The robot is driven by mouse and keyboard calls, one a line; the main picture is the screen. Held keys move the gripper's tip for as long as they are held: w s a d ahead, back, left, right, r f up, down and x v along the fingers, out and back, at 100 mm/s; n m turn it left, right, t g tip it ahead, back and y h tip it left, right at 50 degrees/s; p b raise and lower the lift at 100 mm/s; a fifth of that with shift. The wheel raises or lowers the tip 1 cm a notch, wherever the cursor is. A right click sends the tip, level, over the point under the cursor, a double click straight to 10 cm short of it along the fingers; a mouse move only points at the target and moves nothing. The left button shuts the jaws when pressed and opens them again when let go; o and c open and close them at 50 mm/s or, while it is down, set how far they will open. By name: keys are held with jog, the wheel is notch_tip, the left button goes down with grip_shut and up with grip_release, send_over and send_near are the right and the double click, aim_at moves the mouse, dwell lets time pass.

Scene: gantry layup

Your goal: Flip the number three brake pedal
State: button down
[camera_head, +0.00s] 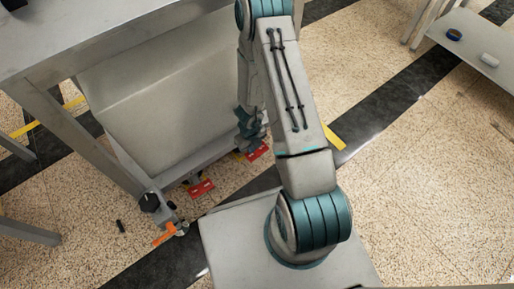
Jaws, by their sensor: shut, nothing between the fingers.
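Two red pedals sit low along the bottom edge of the grey metal cart (145,115). The nearer red pedal (201,189) is fully in view. The farther red pedal (257,150) is partly covered by my gripper. An orange lever (165,234) sticks out beside a dark caster (150,202) at the cart's near corner. I cannot read any numbers, so I cannot tell which is number three. My gripper (249,142) is shut and empty, pointing down just above the farther red pedal. Its fingertips are small and dark, and I cannot tell whether they touch the pedal.
The cart's flat top (100,35) overhangs at the upper left, with a slanted leg below it. A low shelf (480,48) with a blue roll and a white item stands at the upper right. The speckled floor (430,190) to the right is clear. A small black object (120,226) lies on the floor.

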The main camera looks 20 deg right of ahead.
aim_at(251, 155)
notch_tip(251, 155, up, 4)
jog(key=p, duration=0.3)
jog(key=shift+r, duration=0.15)
dwell(0.5)
